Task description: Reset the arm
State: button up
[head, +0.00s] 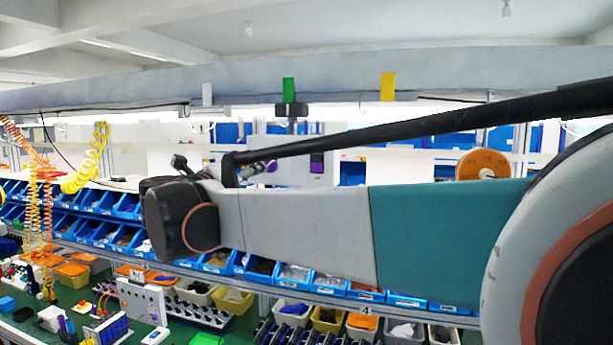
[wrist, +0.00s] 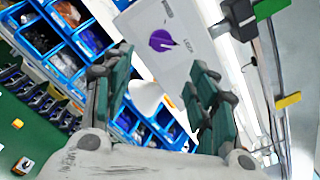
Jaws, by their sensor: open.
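My gripper (wrist: 160,72) is open and empty in the wrist view, its two dark green fingers spread apart. Beyond the fingertips is a pale panel with a purple rotary knob (wrist: 161,41), tilted in this view and apart from the fingers. In the head view, my grey and teal arm stretches across the middle and right. A purple switch (head: 317,162) shows above the arm on the pale panel (head: 300,150). I cannot make out my gripper's fingers in the head view.
Blue bins (head: 100,233) with parts line the racks behind and below the arm. A green bench holds several bins, a white box (head: 143,300) and small devices. Coiled yellow hoses (head: 88,165) hang at left. Green (head: 288,90) and yellow (head: 387,87) tags mark the overhead beam.

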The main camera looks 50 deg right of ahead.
jog(key=shift+s+a, duration=0.25)
jog(key=shift+a, duration=0.25)
jog(key=w+a+f+n+t+y+b, duration=0.2)
jog(key=a+f+n+t+y+b, duration=0.3)
jog(key=n, duration=0.3)
jog(key=w+a+f+n+t+y+b, duration=0.2)
jog(key=a+f+n+t+b, duration=0.1)
jog(key=a+n+t+b, duration=0.35)
jog(key=s+a+f+n+g+y+b, duration=0.1)
jog(key=s+a+f+n+y+b, duration=0.15)
jog(key=a+f+n+y, duration=0.4)
jog(key=s+a+f+n+y+b, duration=0.1)
jog(key=a+f+n+y+b, duration=0.25)
jog(key=a+f+n, duration=0.7)
jog(key=s+f+n+g+b, duration=0.3)
jog(key=s+f, duration=0.3)
jog(key=f, duration=0.6)
jog(key=s+d+f+n+g+b, duration=0.1)
jog(key=s+f+n+g+b, duration=0.2)
jog(key=f, duration=0.9)
jog(key=s+d+f+n+g+b, duration=0.1)
jog(key=s+f+n+g+b, duration=0.2)
jog(key=s+f, duration=0.7)
notch_tip(320, 180, down, 3)
jog(key=shift+g+b, duration=0.65)
jog(key=shift+b, duration=0.25)
